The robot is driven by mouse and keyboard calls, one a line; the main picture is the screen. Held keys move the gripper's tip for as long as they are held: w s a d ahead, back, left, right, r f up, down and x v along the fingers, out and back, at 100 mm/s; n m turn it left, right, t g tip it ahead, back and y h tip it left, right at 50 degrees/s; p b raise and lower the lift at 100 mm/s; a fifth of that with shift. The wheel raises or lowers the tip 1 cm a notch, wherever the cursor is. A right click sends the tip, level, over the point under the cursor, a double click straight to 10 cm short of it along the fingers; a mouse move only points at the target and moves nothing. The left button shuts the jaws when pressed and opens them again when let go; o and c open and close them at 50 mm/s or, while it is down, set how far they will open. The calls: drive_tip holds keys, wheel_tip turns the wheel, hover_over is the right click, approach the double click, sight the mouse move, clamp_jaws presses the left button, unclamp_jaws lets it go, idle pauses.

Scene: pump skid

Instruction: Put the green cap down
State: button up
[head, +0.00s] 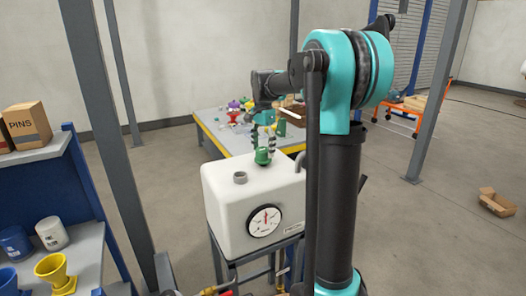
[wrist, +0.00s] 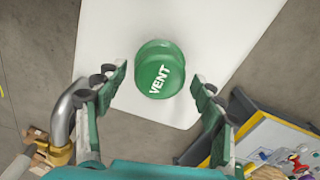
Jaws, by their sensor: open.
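The green cap (head: 262,157) sits on top of the white tank (head: 228,208) in the head view. In the wrist view the cap (wrist: 158,72) shows from above, with the word VENT on it. My gripper (head: 264,138) is above the cap, pointing down. In the wrist view its fingers (wrist: 159,80) are open, one on each side of the cap, with gaps between them and it. A short grey neck (head: 240,177), open at the top, stands on the tank left of the cap. What lies directly under the cap is hidden.
A round gauge (head: 265,220) is on the tank's front. A bent grey pipe (head: 300,161) rises at its right. A table with a yellow edge (head: 215,146) and several colourful items stands behind. A shelf (head: 82,262) with cups is at left.

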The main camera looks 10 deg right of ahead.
sight(263, 149)
wheel_tip(263, 149, up, 11)
idle(0.3)
